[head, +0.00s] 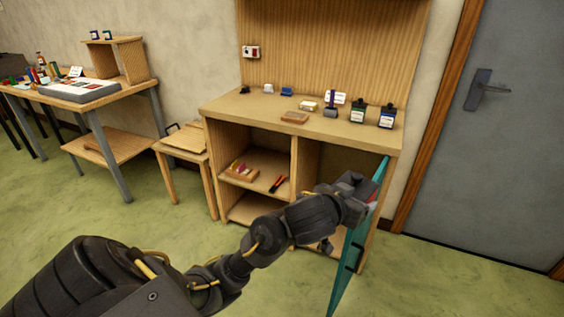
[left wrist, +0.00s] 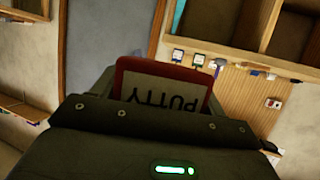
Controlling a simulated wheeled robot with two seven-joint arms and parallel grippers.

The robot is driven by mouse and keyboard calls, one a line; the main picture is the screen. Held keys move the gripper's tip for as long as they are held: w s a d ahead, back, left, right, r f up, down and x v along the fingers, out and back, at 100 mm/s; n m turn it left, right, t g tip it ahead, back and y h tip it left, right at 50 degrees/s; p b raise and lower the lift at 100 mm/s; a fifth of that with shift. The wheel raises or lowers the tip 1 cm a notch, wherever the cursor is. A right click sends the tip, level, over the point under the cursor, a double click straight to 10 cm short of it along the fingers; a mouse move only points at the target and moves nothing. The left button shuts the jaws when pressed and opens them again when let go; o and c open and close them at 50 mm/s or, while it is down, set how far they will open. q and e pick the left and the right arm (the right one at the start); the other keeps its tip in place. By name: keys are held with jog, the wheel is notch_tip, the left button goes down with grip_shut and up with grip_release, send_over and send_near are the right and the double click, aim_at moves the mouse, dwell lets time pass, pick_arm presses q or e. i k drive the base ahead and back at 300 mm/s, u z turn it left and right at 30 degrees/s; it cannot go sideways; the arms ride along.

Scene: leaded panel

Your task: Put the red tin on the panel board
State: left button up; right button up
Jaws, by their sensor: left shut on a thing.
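The red tin (left wrist: 164,84), with a pale face lettered PUTTY, sits between the fingers of my left gripper (left wrist: 160,90) in the left wrist view. In the head view my left gripper (head: 364,194) is at the right of the cabinet, beside a teal upright sheet (head: 352,250). The gripper is shut on the tin, which is mostly hidden there. A flat wooden board (head: 186,139) with a dark handle lies on a low stool left of the cabinet; I cannot tell whether it is the panel board. My right gripper is not in view.
The wooden cabinet (head: 250,112) carries dark bottles (head: 387,116) and small items on top. Its shelf holds a small tray (head: 242,172) and red-handled pliers (head: 277,184). A side table (head: 120,97) stands at left, a grey door (head: 510,130) at right.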

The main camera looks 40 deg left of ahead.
aim_at(199, 142)
jog(key=u, duration=2.5)
jog(key=i, duration=2.7)
jog(key=z, duration=1.35)
